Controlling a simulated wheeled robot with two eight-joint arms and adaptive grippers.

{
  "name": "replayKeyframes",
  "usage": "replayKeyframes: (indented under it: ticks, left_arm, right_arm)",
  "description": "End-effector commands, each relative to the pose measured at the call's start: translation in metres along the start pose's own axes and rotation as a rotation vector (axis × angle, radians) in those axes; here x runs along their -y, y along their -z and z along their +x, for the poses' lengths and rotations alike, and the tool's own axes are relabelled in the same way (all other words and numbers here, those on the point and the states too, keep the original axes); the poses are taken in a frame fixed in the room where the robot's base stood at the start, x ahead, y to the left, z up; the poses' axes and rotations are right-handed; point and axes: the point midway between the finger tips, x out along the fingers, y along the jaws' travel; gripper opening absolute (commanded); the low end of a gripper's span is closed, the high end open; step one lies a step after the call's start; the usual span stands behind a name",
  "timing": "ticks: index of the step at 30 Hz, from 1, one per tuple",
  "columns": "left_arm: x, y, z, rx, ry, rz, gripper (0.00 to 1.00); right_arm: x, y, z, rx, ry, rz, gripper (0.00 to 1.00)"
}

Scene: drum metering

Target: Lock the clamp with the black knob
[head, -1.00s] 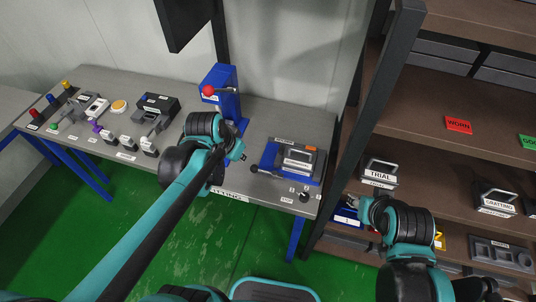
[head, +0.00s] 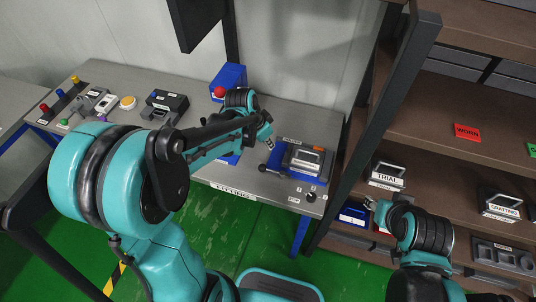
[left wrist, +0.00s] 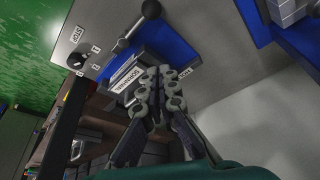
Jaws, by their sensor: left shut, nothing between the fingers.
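The clamp is a blue fixture (head: 282,163) at the right end of the grey bench, holding a grey block with a handle (head: 303,160). Its lever ends in a black knob (head: 264,168) at the fixture's left side; the knob (left wrist: 151,9) and lever (left wrist: 128,33) also show at the top of the left wrist view. My left gripper (head: 269,142) is shut and empty, above and behind the knob, apart from it. In the left wrist view its closed fingers (left wrist: 155,82) overlap the labelled block. My right gripper (head: 370,204) is by the shelf, too small to read.
A blue press (head: 229,77) with a red knob stands behind my left arm. A small black dial (head: 310,196) sits at the bench's front right corner. A dark post (head: 382,120) and shelves with labelled blocks stand at right. Several devices fill the bench's left.

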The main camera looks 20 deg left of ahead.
Motion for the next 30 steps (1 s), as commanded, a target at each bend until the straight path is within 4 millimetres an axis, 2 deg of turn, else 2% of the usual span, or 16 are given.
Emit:
replayKeyframes:
  ticks: [5, 15, 21, 30]
  left_arm:
    - [0.000, 0.000, 0.028, 0.000, 0.000, 0.001, 0.00]
    - [0.000, 0.000, 0.101, -0.001, 0.000, 0.001, 0.00]
    - [0.000, -0.030, 0.092, 0.000, 0.001, -0.003, 0.00]
    - [0.000, -0.040, 0.089, 0.000, 0.000, 0.000, 0.00]
  right_arm:
    - [0.000, -0.006, 0.009, 0.000, 0.000, 0.000, 0.40]
    - [0.000, -0.019, 0.027, 0.000, 0.000, 0.000, 0.40]
    - [0.000, -0.021, 0.030, 0.000, 0.000, 0.000, 0.40]
    - [0.000, -0.022, 0.031, 0.000, 0.000, 0.000, 0.40]
